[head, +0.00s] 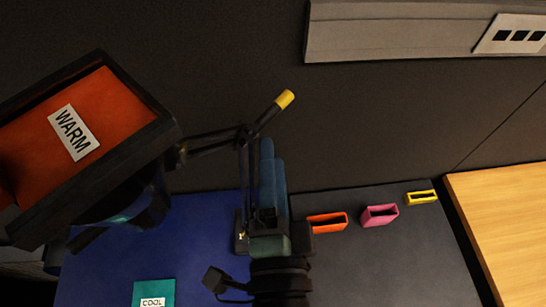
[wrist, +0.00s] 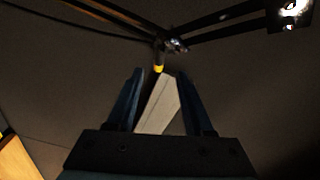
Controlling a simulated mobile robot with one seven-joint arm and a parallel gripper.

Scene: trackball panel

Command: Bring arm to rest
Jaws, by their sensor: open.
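My gripper (head: 267,148) points up and away from me over the desk in the head view, seen mostly edge-on. In the wrist view its two dark blue fingers (wrist: 161,75) stand apart with nothing held between them. A black jointed lamp arm with a yellow tip (head: 285,99) stands close by in the head view, and part of it is behind my gripper. The yellow tip (wrist: 158,69) also shows beyond the fingertips in the wrist view. I cannot tell the exact gap between my gripper and the lamp arm.
An orange panel (head: 112,92) labelled WARM in a black frame fills the left. A teal COOL card (head: 153,291) lies on the blue mat (head: 190,225). Orange (head: 327,223), pink (head: 380,215) and yellow (head: 421,197) holders sit right. A grey shelf (head: 400,30) hangs above.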

